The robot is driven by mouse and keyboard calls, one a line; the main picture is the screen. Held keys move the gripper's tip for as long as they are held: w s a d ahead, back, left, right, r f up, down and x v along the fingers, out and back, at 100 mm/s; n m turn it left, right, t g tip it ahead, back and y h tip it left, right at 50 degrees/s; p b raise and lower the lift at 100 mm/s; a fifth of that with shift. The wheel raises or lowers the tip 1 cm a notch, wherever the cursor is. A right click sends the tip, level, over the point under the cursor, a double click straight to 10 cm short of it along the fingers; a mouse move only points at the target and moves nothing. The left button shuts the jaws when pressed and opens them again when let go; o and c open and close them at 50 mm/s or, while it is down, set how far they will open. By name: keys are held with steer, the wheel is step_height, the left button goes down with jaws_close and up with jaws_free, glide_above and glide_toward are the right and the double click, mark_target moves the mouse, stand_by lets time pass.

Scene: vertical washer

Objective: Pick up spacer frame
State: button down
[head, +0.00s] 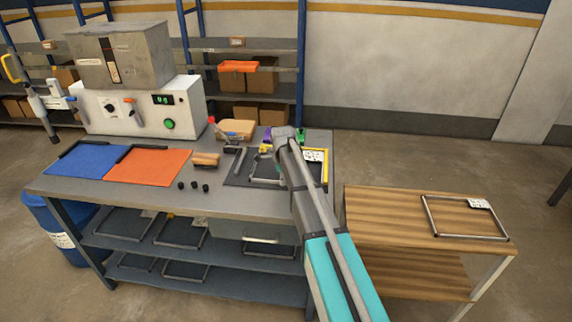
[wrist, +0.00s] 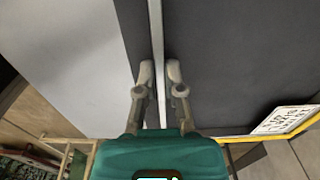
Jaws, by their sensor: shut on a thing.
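A spacer frame bar (wrist: 155,25), thin and pale grey, runs up the middle of the wrist view. My gripper (wrist: 159,72) has a finger on each side of this bar and is shut on it. In the head view, part of a thin grey frame (head: 265,182) shows over the dark mat (head: 234,180) at the right of the workbench. My arm hides the gripper and much of that area. Another thin dark frame with a white label (head: 466,236) lies flat on the wooden side table (head: 385,225).
The workbench (head: 230,203) also holds a blue mat (head: 88,160), an orange mat (head: 150,166), a white control box (head: 140,110) and small dark pegs. A white label card (wrist: 285,119) lies by a yellow edge at the mat's side. Shelves stand behind.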

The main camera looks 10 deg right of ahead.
steer(key=shift+r, duration=0.15)
stand_by(0.3)
step_height(320, 180, up, 3)
steer(key=p, duration=0.3)
steer(key=s+a+r+p, duration=0.1)
steer(key=s+r+p, duration=0.8)
steer(key=s, duration=0.5)
steer(key=shift+a+r+p, duration=0.2)
steer(key=shift+r+p, duration=0.15)
steer(key=shift+p, duration=0.15)
steer(key=shift+w+a, duration=0.1)
